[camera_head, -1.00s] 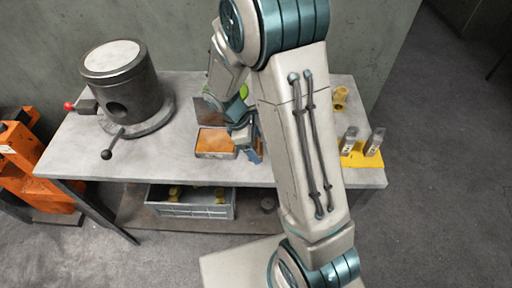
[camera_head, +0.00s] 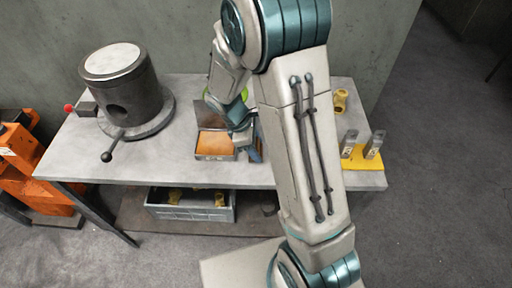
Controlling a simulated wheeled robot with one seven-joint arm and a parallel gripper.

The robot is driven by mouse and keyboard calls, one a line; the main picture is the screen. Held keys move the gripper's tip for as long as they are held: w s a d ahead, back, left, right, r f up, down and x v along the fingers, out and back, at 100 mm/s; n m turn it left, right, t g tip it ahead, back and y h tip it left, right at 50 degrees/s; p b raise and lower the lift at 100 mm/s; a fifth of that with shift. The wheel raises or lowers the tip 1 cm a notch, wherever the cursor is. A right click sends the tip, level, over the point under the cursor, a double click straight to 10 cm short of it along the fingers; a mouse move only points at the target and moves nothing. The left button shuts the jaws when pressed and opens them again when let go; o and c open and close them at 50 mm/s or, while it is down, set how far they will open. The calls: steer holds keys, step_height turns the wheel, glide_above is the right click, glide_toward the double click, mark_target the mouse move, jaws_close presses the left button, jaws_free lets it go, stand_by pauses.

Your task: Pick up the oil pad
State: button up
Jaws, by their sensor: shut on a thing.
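The oil pad (camera_head: 214,143) is a shallow open metal tin with an orange-brown pad inside and a dark raised lid at its back. It is at the middle of the grey workbench (camera_head: 330,178), near the front edge. My gripper (camera_head: 250,150) is at the right side of the tin, shut on it. My own wrist and forearm hide part of the jaws and the exact contact. I cannot tell whether the tin is clear of the bench top.
A dark cylindrical machine (camera_head: 123,88) with a red-knobbed lever stands on the left. A yellow holder (camera_head: 362,160) with metal blocks and a yellow fitting (camera_head: 340,100) are on the right. A green round thing (camera_head: 242,94) is behind my wrist. A grey crate (camera_head: 190,211) sits below.

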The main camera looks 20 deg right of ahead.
mark_target(258, 144)
steer(key=r, duration=0.3)
steer(key=shift+s+d+r+b, duration=0.25)
steer(key=shift+r+b, duration=0.05)
steer(key=shift+r, duration=0.1)
steer(key=s+d+r, duration=0.6)
steer(key=s+d, duration=0.1)
steer(key=s, duration=0.1)
steer(key=shift+s+r+b, duration=0.15)
steer(key=shift+r+b, duration=0.05)
steer(key=shift+b, duration=0.2)
steer(key=shift+d, duration=0.15)
steer(key=o, duration=0.4)
steer(key=shift+c, duration=1.2)
